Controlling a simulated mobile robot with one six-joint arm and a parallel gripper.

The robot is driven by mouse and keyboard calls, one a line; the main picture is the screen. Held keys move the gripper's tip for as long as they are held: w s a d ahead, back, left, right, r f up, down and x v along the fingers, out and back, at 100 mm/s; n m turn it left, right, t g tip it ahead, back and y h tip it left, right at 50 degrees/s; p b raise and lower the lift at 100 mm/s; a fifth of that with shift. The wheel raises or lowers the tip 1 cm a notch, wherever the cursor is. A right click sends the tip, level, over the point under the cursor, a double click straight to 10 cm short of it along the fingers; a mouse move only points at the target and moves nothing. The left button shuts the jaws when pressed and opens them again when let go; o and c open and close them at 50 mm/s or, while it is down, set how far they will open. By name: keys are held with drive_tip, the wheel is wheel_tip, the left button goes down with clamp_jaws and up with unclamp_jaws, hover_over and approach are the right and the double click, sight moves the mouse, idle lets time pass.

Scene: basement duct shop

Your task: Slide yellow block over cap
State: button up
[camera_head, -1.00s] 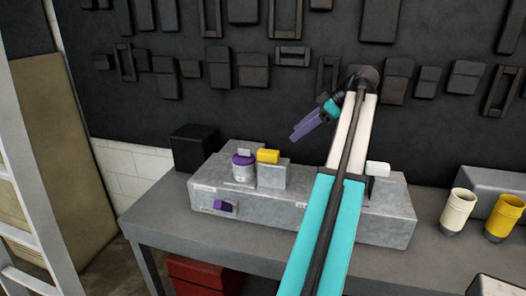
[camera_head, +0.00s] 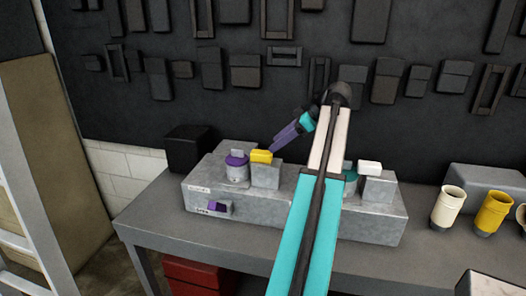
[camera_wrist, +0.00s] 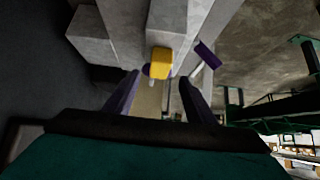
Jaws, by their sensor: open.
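A yellow block (camera_head: 261,156) sits on top of a grey post (camera_head: 265,176) on the long grey metal box. Just left of it stands a short grey cylinder with a purple cap-like ring (camera_head: 237,161). My gripper (camera_head: 275,147) has purple fingers and is at the yellow block's upper right in the head view. In the wrist view my gripper (camera_wrist: 158,88) is open, with fingers spread either side of the yellow block's line. The yellow block (camera_wrist: 160,62) shows just beyond the fingertips, nothing between them. Whether a finger touches it, I cannot tell.
A purple switch-like piece (camera_head: 218,208) projects from the box's front. A white block (camera_head: 369,167) on a second post and a teal ring (camera_head: 349,180) are at right, partly behind my arm. Cream (camera_head: 447,206) and yellow (camera_head: 494,212) cups stand farther right. A black cube (camera_head: 188,149) is at left.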

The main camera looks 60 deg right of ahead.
sight(264, 152)
drive_tip(key=shift+p+x, duration=0.95)
drive_tip(key=shift+x, duration=2.85)
drive_tip(key=shift+c, duration=0.3)
